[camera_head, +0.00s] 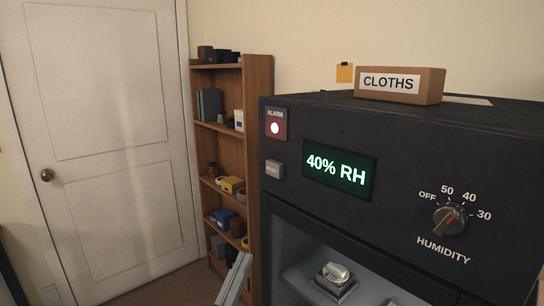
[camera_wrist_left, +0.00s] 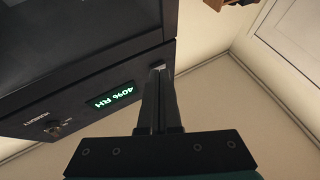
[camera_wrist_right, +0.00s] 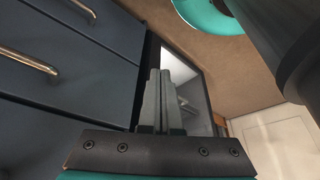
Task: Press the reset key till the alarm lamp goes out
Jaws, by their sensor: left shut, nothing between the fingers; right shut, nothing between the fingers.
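The green display (camera_head: 338,170) reads 40% RH. A humidity knob (camera_head: 450,219) is to its right. A CLOTHS box (camera_head: 400,84) sits on the cabinet. A wooden shelf (camera_head: 258,150) and white door (camera_head: 100,130) stand behind. Brass-handled drawers (camera_wrist_right: 60,90) show in the right wrist view.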

